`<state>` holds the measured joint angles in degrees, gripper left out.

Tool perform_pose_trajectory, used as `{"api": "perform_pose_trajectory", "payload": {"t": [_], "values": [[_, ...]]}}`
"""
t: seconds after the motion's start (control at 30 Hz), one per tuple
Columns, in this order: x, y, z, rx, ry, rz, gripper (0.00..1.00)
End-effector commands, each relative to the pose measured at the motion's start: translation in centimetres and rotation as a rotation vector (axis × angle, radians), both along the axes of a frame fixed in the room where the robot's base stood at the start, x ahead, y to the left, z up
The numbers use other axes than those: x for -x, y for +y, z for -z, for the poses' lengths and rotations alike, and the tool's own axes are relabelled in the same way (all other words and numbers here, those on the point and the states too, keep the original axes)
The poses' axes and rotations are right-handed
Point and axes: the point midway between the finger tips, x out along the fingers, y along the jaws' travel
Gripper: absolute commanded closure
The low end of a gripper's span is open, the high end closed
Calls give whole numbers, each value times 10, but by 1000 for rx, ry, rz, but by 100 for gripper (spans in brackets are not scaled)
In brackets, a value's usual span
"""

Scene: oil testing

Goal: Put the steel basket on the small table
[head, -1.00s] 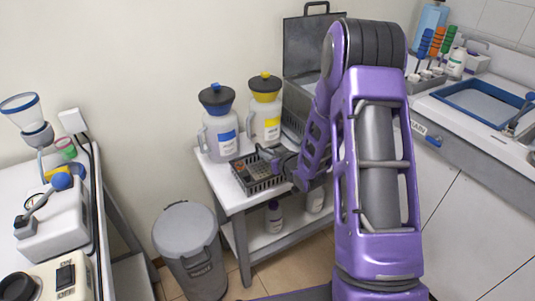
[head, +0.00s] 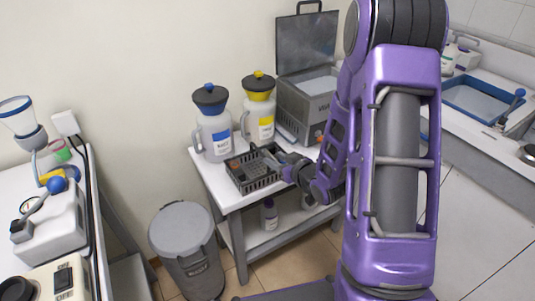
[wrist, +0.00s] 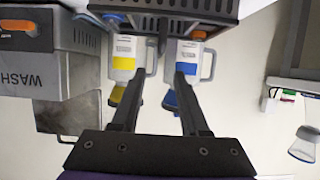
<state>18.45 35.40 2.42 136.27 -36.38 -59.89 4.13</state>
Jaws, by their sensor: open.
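The dark grey slotted steel basket (head: 240,183) sits on the white top of the small table (head: 224,200), near its front left. Small dark and reddish contents show inside it. In the wrist view, which is upside down, the basket's slotted wall (wrist: 205,8) is at the top edge, with a dark handle-like bar hanging down in front of it. My gripper (wrist: 157,78) is open, its two fingers apart with nothing between them. In the head view my gripper (head: 283,163) is at the basket's right side; its fingertips are hard to make out there.
A blue-lidded jug (head: 215,135) and a yellow-lidded jug (head: 259,115) stand behind the basket. A grey washer (head: 305,110) with raised lid stands at the back right of the table. A grey bin (head: 184,235) is on the floor at front left. Bottles stand on the lower shelf.

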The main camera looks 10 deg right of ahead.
Motion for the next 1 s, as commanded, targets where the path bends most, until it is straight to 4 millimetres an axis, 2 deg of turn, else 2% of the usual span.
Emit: {"api": "perform_pose_trajectory", "payload": {"t": [0.1,0.23,0.77,0.87,1.0], "values": [[15,-6,-7,1,1,1,56],[23,-8,-11,0,0,1,56],[25,-9,-11,8,1,1,56],[20,-18,-13,70,9,18,56],[4,-53,-27,279,39,86,56]]}}
